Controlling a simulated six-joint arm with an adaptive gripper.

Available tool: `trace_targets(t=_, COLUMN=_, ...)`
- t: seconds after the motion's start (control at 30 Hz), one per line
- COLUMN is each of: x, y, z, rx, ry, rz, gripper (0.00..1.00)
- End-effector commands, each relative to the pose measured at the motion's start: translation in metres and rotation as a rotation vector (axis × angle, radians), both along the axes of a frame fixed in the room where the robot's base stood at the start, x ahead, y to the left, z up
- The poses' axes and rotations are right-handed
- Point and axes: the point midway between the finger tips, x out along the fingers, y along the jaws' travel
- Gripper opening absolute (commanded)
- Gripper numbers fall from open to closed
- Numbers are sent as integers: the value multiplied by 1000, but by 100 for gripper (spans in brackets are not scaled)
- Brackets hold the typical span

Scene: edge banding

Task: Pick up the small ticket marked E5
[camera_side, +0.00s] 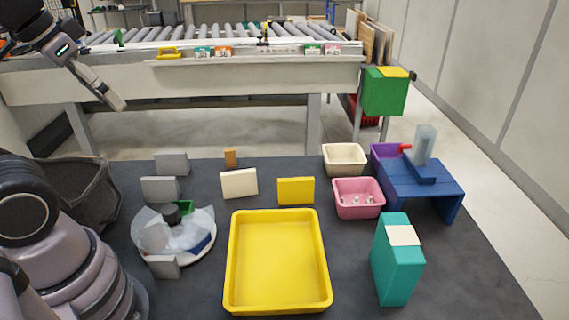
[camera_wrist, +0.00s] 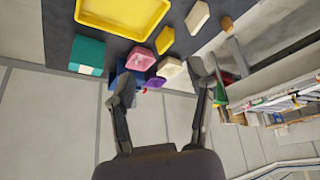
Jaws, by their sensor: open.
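Several small coloured tickets sit along the front rail of the conveyor in the side view: a teal ticket (camera_side: 203,52), an orange ticket (camera_side: 223,51), a green ticket (camera_side: 312,49) and a pink ticket (camera_side: 332,48). Their markings are too small to read surely, so I cannot tell which is E5. My gripper (camera_side: 117,102) is in the air at the upper left, in front of the conveyor's side and apart from the tickets. In the wrist view my gripper (camera_wrist: 163,80) has its two fingers spread wide with nothing held between them.
The dark table holds a yellow tray (camera_side: 278,305), a pink bin (camera_side: 358,211), a cream bin (camera_side: 345,173), a teal box (camera_side: 397,275), a blue stand (camera_side: 449,198), a plate (camera_side: 204,252) and several upright blocks. A yellow item (camera_side: 168,52) sits on the rail's left.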

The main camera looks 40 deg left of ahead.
Motion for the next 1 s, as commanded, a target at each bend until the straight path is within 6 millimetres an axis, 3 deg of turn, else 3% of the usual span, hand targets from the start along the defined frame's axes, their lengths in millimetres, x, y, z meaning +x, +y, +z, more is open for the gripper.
trace_targets(t=0.17, x=44, y=-7, z=3, rx=-189, ry=122, rz=173, gripper=54)
trace_targets(t=0.33, x=120, y=-4, z=-5, rx=-481, ry=273, rz=454, gripper=54)
trace_targets(t=0.47, x=182, y=13, z=-24, rx=-711, ry=371, rz=679, gripper=54)
trace_targets(t=0.67, x=272, y=68, z=-79, rx=-1076, ry=490, rz=1036, gripper=54)
trace_targets(t=0.8, x=320, y=123, z=-136, rx=-1344, ry=549, rz=1288, gripper=54)
trace_targets(t=1.0, x=354, y=206, z=-230, rx=-1710, ry=582, rz=1603, gripper=54)
